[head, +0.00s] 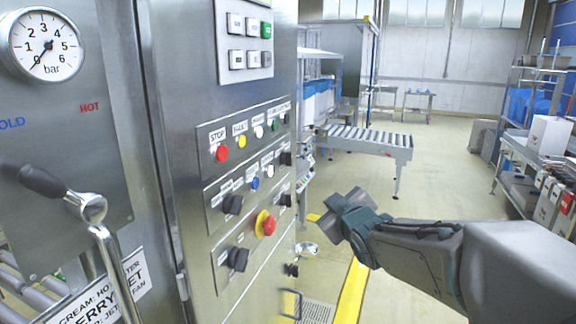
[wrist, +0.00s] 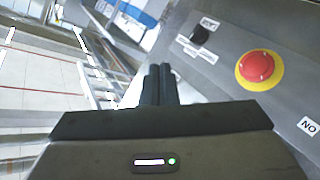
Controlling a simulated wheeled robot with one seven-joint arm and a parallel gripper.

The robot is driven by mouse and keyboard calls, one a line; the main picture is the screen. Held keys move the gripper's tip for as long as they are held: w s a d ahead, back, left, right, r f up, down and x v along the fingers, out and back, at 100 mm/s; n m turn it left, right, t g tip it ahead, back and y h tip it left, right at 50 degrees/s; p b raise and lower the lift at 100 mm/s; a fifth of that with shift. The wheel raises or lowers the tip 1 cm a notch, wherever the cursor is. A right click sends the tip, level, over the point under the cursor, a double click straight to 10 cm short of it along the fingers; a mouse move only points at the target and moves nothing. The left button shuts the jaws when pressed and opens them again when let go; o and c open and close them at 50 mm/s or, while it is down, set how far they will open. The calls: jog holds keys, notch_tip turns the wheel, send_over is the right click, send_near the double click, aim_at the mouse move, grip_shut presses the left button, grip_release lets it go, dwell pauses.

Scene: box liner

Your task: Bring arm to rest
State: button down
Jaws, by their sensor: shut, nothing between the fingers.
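My gripper shows in the wrist view (wrist: 158,72), with its two dark fingers together and nothing between them. The fingertips are hard to make out there. The steel control panel (head: 240,180) carries a red emergency stop button (head: 267,224) on a yellow ring. In the wrist view this button (wrist: 257,67) is to the right of the fingers and apart from them.
A pressure gauge (head: 45,45) and a black-handled lever (head: 75,200) are at the left. A roller conveyor (head: 365,138) stands farther back. A shelf with boxes (head: 540,140) is on the right. Open floor (head: 445,165) lies between them.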

jog(key=s+d+f+m+g+h, duration=0.1)
jog(key=s+d+f+m+g, duration=0.2)
jog(key=s, duration=1.1)
jog(key=s+d+f+m+g+h, duration=0.2)
jog(key=s+f+m+g, duration=0.5)
jog(key=s+f, duration=0.5)
jog(key=shift+s+d+f+g, duration=0.3)
jog(key=shift+s+d+g, duration=0.2)
jog(key=shift+s+g, duration=0.5)
jog(key=shift+w, duration=0.15)
